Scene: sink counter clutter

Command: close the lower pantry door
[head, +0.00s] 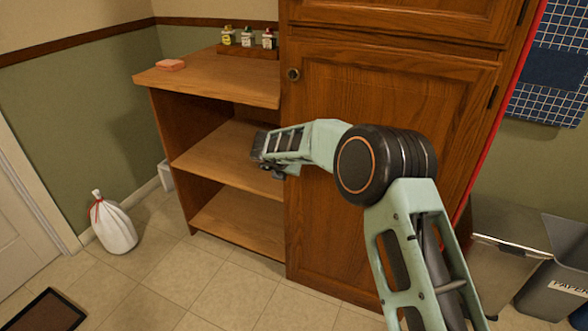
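The lower pantry door (390,85) is a brown wooden panel with a round knob (293,74) at its upper left and hinges on its right side. It looks flush with the cabinet front, and I see no clear gap at its left edge. My arm crosses in front of it and hides much of its middle and lower right. My gripper (262,152) is just left of the door's left edge in the picture, below the knob, in front of the open shelves. Its fingers are small and dark, and I cannot tell whether they are open. I see nothing held.
Open wooden shelves (225,157) stand left of the pantry, with a pink sponge (171,65) and several small bottles (247,38) on top. A white bag (113,226) and dark mat (45,312) lie left. Grey bins (553,275) stand right. Tiled floor in front is clear.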

